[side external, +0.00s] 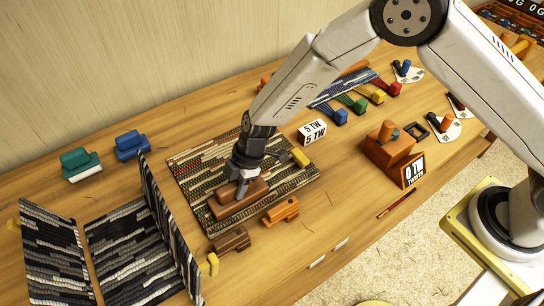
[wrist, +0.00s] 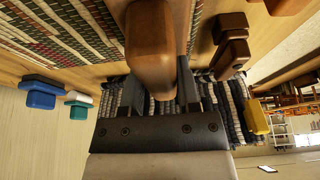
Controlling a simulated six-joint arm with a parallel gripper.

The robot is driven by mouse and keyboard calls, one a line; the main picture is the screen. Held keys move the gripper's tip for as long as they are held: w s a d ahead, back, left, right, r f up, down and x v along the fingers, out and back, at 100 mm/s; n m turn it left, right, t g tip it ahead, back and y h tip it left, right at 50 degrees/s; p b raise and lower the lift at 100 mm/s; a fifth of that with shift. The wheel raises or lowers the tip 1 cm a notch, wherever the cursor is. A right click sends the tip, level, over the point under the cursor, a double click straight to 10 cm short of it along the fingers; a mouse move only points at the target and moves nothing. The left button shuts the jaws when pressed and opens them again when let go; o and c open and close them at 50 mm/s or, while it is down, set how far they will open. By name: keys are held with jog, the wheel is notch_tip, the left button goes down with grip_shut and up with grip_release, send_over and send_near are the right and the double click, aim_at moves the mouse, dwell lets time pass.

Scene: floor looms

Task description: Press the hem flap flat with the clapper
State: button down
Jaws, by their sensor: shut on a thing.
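The clapper (side external: 240,198), a brown wooden block, is over the front left part of a striped woven mat (side external: 190,170) on the wooden table. My gripper (side external: 243,184) is shut on the clapper's top. The clapper appears to rest on the mat, though contact underneath is hidden. In the wrist view, the clapper (wrist: 152,50) fills the space between my fingers (wrist: 158,95), and the mat (wrist: 60,25) spreads at the upper left. The hem flap cannot be told apart from the mat; the clapper and my gripper cover that part.
An orange block (side external: 281,210) and a dark brown block (side external: 232,240) lie just in front of the mat. Grey-black woven panels (side external: 125,250) stand at the left. Teal (side external: 82,164) and blue (side external: 132,145) blocks sit behind. An orange wooden stand (side external: 388,150) is at right.

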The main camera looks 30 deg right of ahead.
jog(key=shift+f, duration=0.45)
dwell(1.3)
jog(key=shift+r, duration=0.15)
jog(key=shift+r, duration=3.45)
jog(key=s+d+r+m+t+h, duration=0.1)
jog(key=d+r+m+t+h, duration=0.1)
jog(key=d+m, duration=0.7)
jog(key=s+d+r+m+t+h, duration=0.1)
jog(key=d+r+m, duration=0.4)
jog(key=d, duration=1.6)
jog(key=shift+s+m+t+h, duration=0.15)
jog(key=shift+m+t+h, duration=0.6)
jog(key=shift+m, duration=1.25)
jog(key=shift+a, duration=0.1)
